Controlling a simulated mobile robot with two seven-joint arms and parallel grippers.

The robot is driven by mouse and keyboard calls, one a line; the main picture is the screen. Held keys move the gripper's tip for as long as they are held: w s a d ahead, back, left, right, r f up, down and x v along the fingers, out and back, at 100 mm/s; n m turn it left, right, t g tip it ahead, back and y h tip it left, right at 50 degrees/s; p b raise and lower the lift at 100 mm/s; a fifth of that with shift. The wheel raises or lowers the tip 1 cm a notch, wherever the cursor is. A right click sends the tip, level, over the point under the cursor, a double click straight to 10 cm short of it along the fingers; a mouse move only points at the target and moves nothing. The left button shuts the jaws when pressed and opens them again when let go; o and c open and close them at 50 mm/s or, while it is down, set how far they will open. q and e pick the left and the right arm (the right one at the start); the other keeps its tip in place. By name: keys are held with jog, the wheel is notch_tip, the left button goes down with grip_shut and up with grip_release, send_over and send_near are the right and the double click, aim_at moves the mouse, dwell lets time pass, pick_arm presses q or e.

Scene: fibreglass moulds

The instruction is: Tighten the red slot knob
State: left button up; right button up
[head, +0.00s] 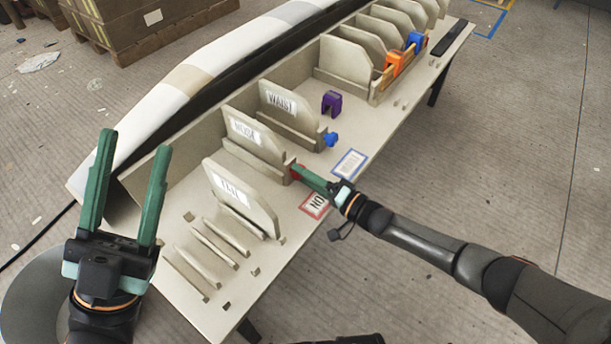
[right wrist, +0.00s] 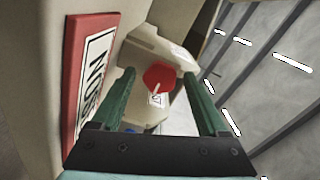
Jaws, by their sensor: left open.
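The red slot knob (head: 298,171) sits at the front end of the slot that holds the panel labelled NOSE (head: 245,131); my right fingers partly cover it. In the right wrist view the red knob (right wrist: 159,77) faces me with a pale line on its face. My right gripper (head: 300,174) is at the knob. In the wrist view its green fingers (right wrist: 160,88) stand apart, one on each side of the knob, with visible gaps. My left gripper (head: 135,139) is open and empty, upright at the table's left end.
A blue knob (head: 331,139) and a purple clamp (head: 331,103) are farther along the table (head: 375,127). A red-framed card (head: 315,204) and a blue-framed card (head: 348,164) lie near the front edge. Orange (head: 395,63) and blue (head: 415,40) clamps stand farther back.

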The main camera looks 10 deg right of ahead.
jog(key=p+v, duration=0.1)
jog(key=v, duration=0.3)
jog(key=shift+s+d+r+p, duration=0.1)
jog(key=shift+s+d+p, duration=0.2)
jog(key=shift+p, duration=0.1)
pick_arm(q)
jog(key=w+a+f+n+g+y+p, duration=0.1)
jog(key=w+f+n+y, duration=0.4)
jog(key=f+y, duration=0.1)
jog(key=shift+w+f+y, duration=0.2)
jog(key=shift+f+y, duration=0.05)
jog(key=shift+y, duration=0.15)
pick_arm(e)
jog(key=shift+v, duration=3.85)
